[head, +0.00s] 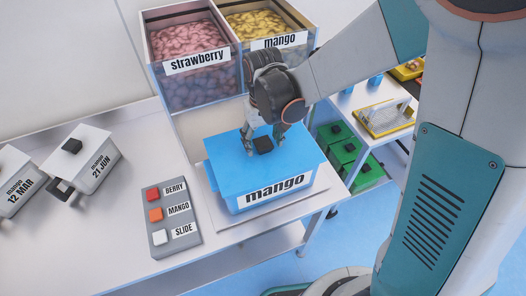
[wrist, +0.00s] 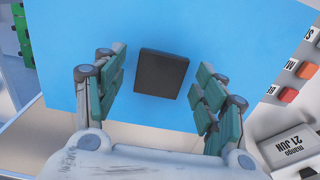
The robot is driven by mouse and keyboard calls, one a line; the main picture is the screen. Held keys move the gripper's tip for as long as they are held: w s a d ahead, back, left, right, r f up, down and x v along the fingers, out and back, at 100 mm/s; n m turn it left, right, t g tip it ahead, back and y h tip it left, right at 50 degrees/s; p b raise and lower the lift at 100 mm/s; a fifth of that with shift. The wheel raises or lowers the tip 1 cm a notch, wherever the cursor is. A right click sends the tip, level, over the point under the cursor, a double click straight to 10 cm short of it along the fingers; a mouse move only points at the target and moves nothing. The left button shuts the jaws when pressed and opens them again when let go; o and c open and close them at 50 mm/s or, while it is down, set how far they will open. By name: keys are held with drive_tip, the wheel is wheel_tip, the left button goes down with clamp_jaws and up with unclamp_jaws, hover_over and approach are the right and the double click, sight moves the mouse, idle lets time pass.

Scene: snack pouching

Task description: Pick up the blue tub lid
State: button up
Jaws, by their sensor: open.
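The blue tub lid (head: 232,148) lies on the blue tub (head: 309,184) labelled "mango", and sits turned a little against it. The lid has a square black knob (head: 263,145) near its middle. In the wrist view the lid (wrist: 215,38) fills most of the picture, with the knob (wrist: 161,73) between my fingers. My gripper (head: 263,134) points down over the lid, its fingers on either side of the knob. It is open, with gaps showing on both sides of the knob in the wrist view (wrist: 160,88).
The tub stands on a pale board (head: 206,189) on a steel table. A button panel (head: 171,222) is left of it. Two white lidded tubs (head: 84,160) stand farther left. Strawberry (head: 196,62) and mango (head: 280,43) bins stand behind. Green boxes (head: 345,152) are at the right.

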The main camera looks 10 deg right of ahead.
drive_tip(key=c, duration=1.2)
drive_tip(key=shift+r, duration=0.15)
